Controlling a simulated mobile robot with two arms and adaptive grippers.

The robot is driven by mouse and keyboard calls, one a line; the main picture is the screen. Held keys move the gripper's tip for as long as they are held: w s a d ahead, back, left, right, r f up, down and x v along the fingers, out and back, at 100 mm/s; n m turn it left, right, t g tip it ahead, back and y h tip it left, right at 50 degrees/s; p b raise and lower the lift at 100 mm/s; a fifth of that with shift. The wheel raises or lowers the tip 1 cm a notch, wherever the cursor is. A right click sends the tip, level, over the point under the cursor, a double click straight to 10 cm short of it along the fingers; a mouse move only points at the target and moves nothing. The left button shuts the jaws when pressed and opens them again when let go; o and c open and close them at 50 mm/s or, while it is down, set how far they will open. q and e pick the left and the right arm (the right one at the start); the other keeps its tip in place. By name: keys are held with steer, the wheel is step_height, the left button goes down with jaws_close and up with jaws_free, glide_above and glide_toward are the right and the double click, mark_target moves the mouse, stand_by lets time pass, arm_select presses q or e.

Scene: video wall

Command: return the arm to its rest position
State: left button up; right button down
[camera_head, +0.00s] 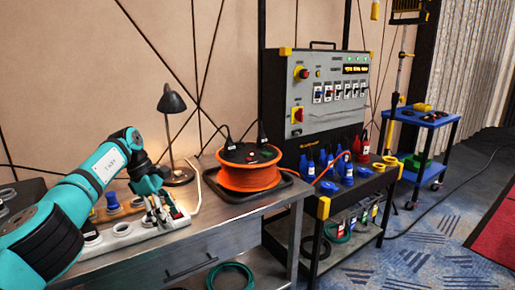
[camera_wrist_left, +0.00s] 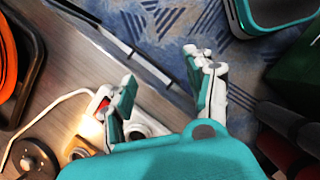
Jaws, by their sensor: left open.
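My left arm, teal with black joints, comes in from the left in the head view. My left gripper (camera_head: 160,210) hangs low over the power strip (camera_head: 135,233) on the metal bench. In the left wrist view the gripper (camera_wrist_left: 160,92) shows its two fingers spread apart, with nothing between them. The power strip's red switch (camera_wrist_left: 103,104) and a socket show beside and beneath one finger in that view. I cannot tell whether the fingers touch the strip. My right gripper is in neither view.
A black lamp (camera_head: 172,105) stands behind the gripper. An orange cable reel (camera_head: 250,172) sits in a black tray to its right. A control panel (camera_head: 325,92) rises behind a cart with blue and red plugs. The bench front edge (camera_head: 235,222) is bare.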

arm_select(q)
steer(key=d+f+n+t+h, duration=0.4)
steer(key=d+f+n+h, duration=0.5)
steer(key=d+f, duration=1.1)
steer(key=s+f+n+t+y, duration=0.3)
steer(key=f+n+t, duration=0.6)
steer(key=n, duration=0.9)
steer(key=s+a+f+n+g+y, duration=0.3)
steer(key=s+a+f+n+y, duration=0.3)
steer(key=s+f+n, duration=0.55)
steer(key=s+a+f+n+g+y, duration=0.2)
steer(key=s+a+f+n+y, duration=0.2)
steer(key=s+a+f+n, duration=0.65)
steer(key=s+a+f+n+g+p, duration=0.1)
steer(key=s+g+p, duration=0.2)
steer(key=s, duration=1.5)
steer(key=s+a+f+n+g+p, duration=0.2)
steer(key=s+p, duration=0.9)
steer(key=s, duration=0.7)
steer(key=shift+a+g+p, duration=0.2)
steer(key=shift+g+p, duration=0.2)
steer(key=shift+g, duration=0.5)
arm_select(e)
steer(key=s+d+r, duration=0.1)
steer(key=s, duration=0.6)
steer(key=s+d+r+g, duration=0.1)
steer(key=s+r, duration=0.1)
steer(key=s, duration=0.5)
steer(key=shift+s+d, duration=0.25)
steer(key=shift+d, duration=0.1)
